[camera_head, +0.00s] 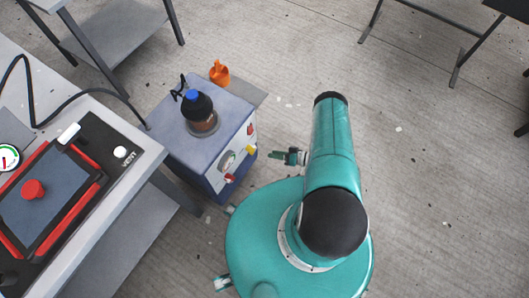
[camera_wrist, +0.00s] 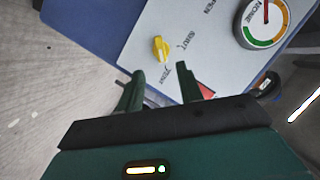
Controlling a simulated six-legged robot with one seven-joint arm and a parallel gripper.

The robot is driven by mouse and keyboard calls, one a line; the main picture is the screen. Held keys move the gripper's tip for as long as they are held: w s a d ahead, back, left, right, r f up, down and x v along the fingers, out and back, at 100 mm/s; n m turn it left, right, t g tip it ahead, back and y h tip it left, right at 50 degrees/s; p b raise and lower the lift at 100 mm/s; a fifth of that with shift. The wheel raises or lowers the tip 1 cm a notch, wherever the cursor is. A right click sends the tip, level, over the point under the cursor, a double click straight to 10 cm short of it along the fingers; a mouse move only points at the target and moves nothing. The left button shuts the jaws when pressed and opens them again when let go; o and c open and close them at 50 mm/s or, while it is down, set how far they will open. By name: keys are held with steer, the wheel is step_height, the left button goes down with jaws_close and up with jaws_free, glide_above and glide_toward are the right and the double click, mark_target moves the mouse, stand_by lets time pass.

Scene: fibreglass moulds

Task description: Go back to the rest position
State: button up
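My gripper (camera_head: 290,157) shows in the head view beside the front of a blue-grey box-shaped unit (camera_head: 213,174), with clear air between them. In the wrist view my gripper (camera_wrist: 158,82) has its two dark green fingers apart, with nothing between them. Beyond the fingertips is the unit's light panel (camera_wrist: 205,40). It carries a yellow knob (camera_wrist: 160,49), a red part (camera_wrist: 206,90) partly hidden by a finger, and a round gauge (camera_wrist: 263,20). The yellow knob (camera_head: 251,149) also shows in the head view.
A bench (camera_head: 145,150) with a red-framed panel (camera_head: 45,197) is at the left. A dark table frame (camera_head: 455,70) stands at the top right. The floor (camera_head: 430,190) right of my arm is open.

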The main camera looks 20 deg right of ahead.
steer(key=v, duration=0.3)
steer(key=shift+w, duration=0.1)
stand_by(0.4)
